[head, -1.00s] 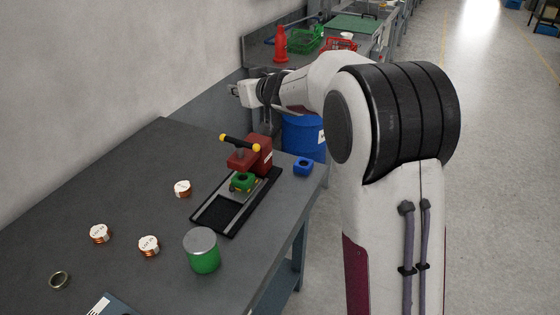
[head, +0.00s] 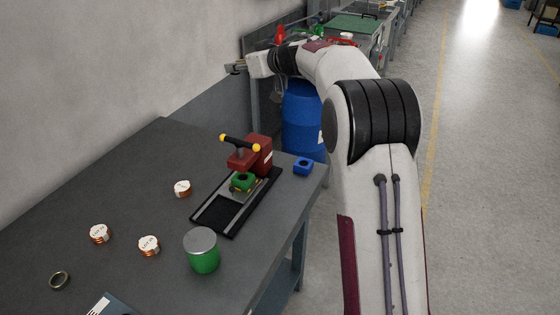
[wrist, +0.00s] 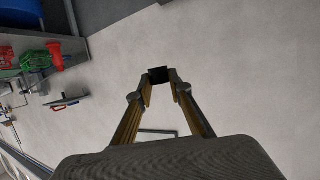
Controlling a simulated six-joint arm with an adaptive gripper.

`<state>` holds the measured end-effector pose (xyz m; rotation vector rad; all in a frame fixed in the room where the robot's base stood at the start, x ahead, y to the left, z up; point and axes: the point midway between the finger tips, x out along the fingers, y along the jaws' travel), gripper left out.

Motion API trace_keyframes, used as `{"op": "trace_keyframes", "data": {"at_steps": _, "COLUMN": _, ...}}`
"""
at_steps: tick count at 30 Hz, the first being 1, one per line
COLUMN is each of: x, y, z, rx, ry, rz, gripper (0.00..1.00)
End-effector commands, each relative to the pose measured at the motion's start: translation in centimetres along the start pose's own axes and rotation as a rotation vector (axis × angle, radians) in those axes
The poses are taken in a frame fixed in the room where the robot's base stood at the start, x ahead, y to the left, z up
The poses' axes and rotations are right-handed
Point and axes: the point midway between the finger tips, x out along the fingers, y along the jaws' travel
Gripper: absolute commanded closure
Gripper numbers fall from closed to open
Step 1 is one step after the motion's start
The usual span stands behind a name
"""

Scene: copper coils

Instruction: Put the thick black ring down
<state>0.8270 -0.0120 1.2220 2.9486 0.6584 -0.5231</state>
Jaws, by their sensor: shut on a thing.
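My gripper (head: 236,68) is raised in the air beyond the table's far end, near the grey wall. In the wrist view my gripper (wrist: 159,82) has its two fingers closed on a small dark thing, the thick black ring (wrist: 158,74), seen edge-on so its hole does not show. The ring is too small to make out clearly in the head view.
The dark table (head: 130,180) holds a red press (head: 257,153) with a green part (head: 243,181), a blue block (head: 303,166), a green can (head: 202,252), several copper coils (head: 149,245) and a metal ring (head: 60,280). A blue barrel (head: 303,120) stands beyond.

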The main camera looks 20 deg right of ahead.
Motion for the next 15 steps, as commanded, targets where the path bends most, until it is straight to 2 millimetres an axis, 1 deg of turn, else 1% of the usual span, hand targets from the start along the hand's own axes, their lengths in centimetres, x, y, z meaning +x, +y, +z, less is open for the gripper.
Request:
{"op": "trace_keyframes", "data": {"at_steps": 8, "x": 0.9, "y": 1.4, "z": -0.3, "rx": -0.031, "ry": 0.001, "rz": -0.082, "gripper": 1.0}}
{"op": "trace_keyframes", "data": {"at_steps": 15, "x": 1.4, "y": 2.6, "z": 0.1, "rx": -0.056, "ry": 0.001, "rz": -0.151, "gripper": 1.0}}
